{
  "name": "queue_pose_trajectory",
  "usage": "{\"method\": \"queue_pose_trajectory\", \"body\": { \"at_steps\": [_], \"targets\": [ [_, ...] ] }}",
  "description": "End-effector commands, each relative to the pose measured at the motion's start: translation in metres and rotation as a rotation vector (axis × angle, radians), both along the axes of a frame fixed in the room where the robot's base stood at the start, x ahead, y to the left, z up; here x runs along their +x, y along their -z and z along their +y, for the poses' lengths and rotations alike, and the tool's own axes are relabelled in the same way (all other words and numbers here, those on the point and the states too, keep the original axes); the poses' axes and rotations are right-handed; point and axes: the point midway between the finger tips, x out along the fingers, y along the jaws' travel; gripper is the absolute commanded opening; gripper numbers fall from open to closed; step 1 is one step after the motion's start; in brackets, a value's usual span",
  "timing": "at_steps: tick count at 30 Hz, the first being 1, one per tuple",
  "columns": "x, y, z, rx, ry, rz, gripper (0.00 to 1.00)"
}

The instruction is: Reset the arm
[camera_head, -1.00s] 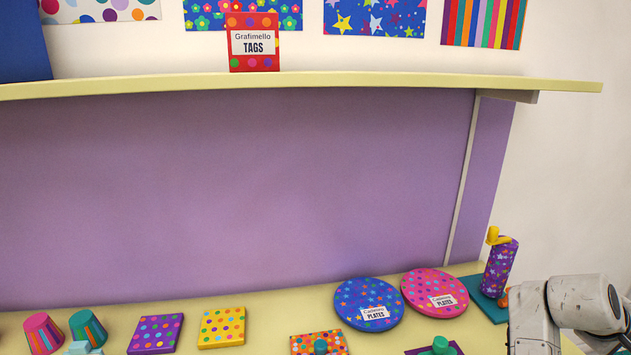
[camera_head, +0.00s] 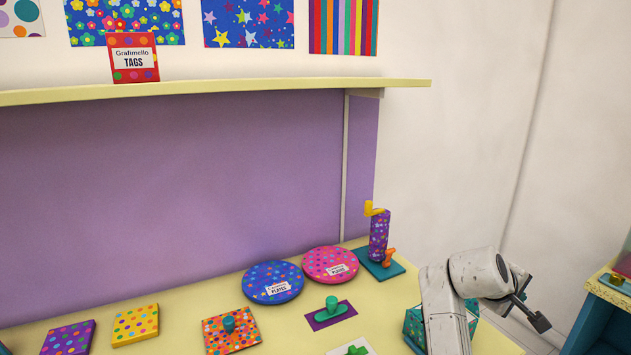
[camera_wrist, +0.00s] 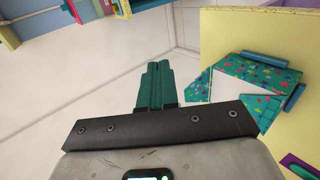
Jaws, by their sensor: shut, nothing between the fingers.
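My arm rises at the lower right of the head view, in front of the table's right end. My gripper (camera_head: 532,314) is at its end, dark and small there, pointing right and down past the table. In the wrist view my gripper (camera_wrist: 159,82) shows its two teal fingers side by side. They are shut with nothing between them.
The cream table (camera_head: 400,290) holds blue plates (camera_head: 273,282), pink plates (camera_head: 330,263) and a purple balloon pump (camera_head: 378,236). A patterned teal box (camera_wrist: 252,90) stands near my arm. A teal shelf unit (camera_head: 600,305) is at far right.

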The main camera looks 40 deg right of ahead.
Motion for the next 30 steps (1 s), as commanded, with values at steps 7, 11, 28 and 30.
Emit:
{"method": "queue_pose_trajectory", "body": {
  "at_steps": [7, 11, 28, 30],
  "targets": [
    [0.012, 0.03, 0.025, 0.041, -0.041, -0.045, 0.0],
    [0.018, 0.05, 0.043, 0.072, -0.067, -0.075, 0.0],
    [0.013, 0.217, 0.254, 0.536, -0.231, -0.256, 0.0],
    [-0.002, 0.236, 0.291, 0.632, -0.236, -0.258, 0.0]
  ]
}}
